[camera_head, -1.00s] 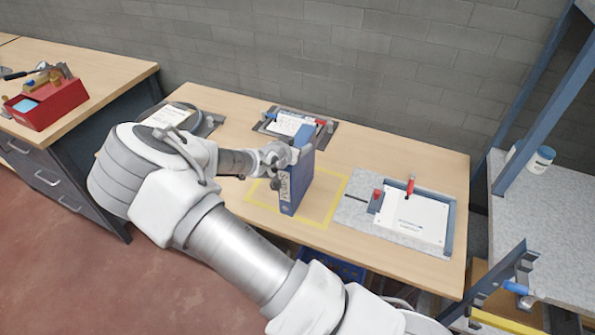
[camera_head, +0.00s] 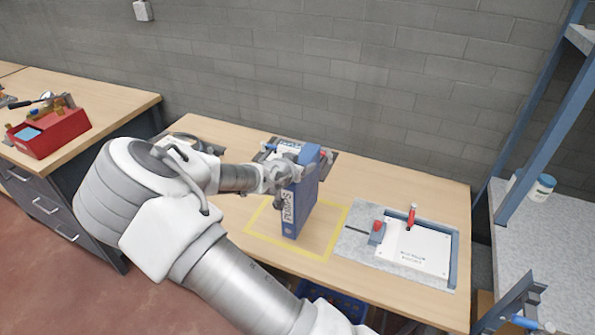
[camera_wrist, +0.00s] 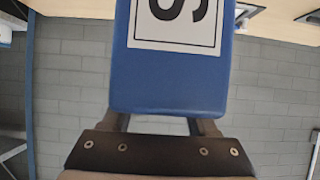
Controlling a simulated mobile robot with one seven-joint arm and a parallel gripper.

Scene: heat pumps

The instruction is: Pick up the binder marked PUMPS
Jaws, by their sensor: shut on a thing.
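The blue binder (camera_head: 304,205) stands upright at the yellow-outlined square on the table, its spine label reading PUMPS. In the head view its lower end looks to be over the square; I cannot tell if it touches the table. My gripper (camera_head: 290,170) is shut on the upper part of the binder from the left. In the wrist view the blue binder (camera_wrist: 170,80) fills the middle, with the letter S of its label, and my gripper's fingers (camera_wrist: 160,123) reach to either side of it. The fingertips are hidden by the binder.
A clipboard fixture (camera_head: 285,148) lies behind the binder. A grey mat with a white board (camera_head: 413,248) and red clamps lies to the right. A red toolbox (camera_head: 48,133) stands on the left bench. A blue shelf post (camera_head: 545,130) rises at the right.

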